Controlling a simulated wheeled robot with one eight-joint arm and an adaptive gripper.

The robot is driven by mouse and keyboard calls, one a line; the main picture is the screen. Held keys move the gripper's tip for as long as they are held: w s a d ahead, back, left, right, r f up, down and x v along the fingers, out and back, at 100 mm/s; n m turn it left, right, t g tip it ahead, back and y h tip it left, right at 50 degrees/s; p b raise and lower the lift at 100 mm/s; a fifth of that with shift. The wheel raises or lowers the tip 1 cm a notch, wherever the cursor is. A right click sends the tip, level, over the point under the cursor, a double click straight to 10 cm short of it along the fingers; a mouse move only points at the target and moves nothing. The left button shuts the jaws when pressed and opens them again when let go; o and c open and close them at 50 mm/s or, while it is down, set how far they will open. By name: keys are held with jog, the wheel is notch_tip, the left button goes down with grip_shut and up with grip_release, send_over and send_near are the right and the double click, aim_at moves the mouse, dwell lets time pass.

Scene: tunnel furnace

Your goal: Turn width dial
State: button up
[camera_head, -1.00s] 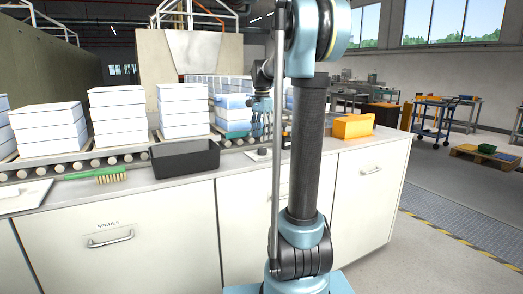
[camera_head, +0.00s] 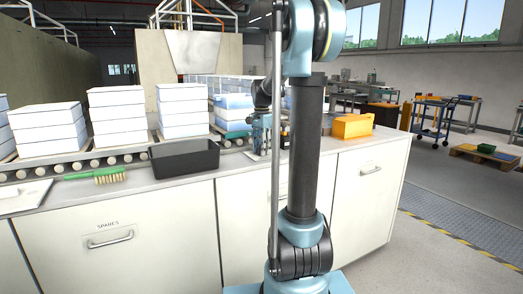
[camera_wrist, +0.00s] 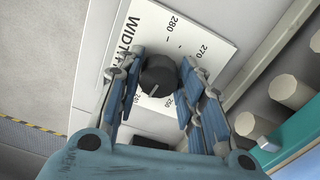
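The width dial (camera_wrist: 157,73) is a round black knob on a white scale plate (camera_wrist: 181,38) printed "WIDTH" with numbers such as 280, 270 and 260. In the wrist view my gripper (camera_wrist: 158,70) is open, with one blue jointed finger on each side of the knob. The fingertips are close to the knob; I cannot tell whether they touch it. A pale pointer mark shows on the knob's lower edge. In the head view my gripper (camera_head: 261,140) is low over the counter, partly behind my arm, and hides the dial.
On the counter (camera_head: 130,196) are a black bin (camera_head: 184,160), a green brush (camera_head: 97,175) and a yellow box (camera_head: 352,126). Stacked white blocks (camera_head: 118,116) stand on the roller conveyor (camera_head: 75,168) behind. The wrist view shows rollers (camera_wrist: 291,91) at the right.

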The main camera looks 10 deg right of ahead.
jog(key=c, duration=0.3)
jog(key=shift+d, duration=0.15)
